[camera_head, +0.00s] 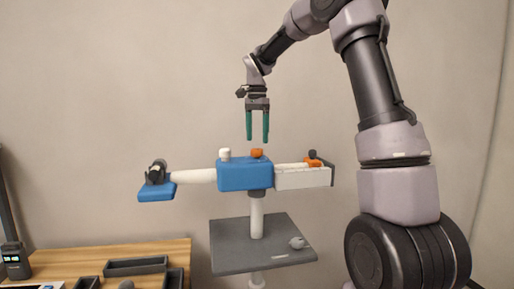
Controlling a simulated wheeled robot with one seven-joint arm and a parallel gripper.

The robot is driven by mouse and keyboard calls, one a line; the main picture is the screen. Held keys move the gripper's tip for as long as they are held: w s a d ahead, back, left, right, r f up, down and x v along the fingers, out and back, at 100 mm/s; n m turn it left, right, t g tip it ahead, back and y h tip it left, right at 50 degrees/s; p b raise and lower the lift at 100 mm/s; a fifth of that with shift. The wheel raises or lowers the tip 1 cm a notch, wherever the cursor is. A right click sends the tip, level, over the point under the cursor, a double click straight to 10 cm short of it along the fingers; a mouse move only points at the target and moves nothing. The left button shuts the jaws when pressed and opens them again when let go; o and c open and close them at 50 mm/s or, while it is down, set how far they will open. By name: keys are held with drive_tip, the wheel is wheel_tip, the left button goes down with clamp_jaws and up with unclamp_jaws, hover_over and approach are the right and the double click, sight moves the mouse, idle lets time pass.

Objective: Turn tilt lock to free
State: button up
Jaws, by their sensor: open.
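A blue and white device (245,174) stands on a pale post in the middle of the head view. A small orange part (257,153) sits on top of its blue housing, beside a white knob (225,154). Another orange part (312,162) lies on the white right end. Which of these is the tilt lock I cannot tell, and no free marking is readable. My gripper (258,141) hangs pointing down just above the orange part on the housing. Its two green fingers are apart with nothing between them, and it looks clear of the device.
A grey plate (228,263) around the post carries a small pale round object (298,243). A blue pad (157,192) with a dark part on it is at the device's left end. A wooden table (70,262) with dark trays (135,267) is at lower left. The space above the device's left arm is free.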

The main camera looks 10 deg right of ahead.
sight(257, 149)
drive_tip(key=shift+f, duration=2.2)
clamp_jaws()
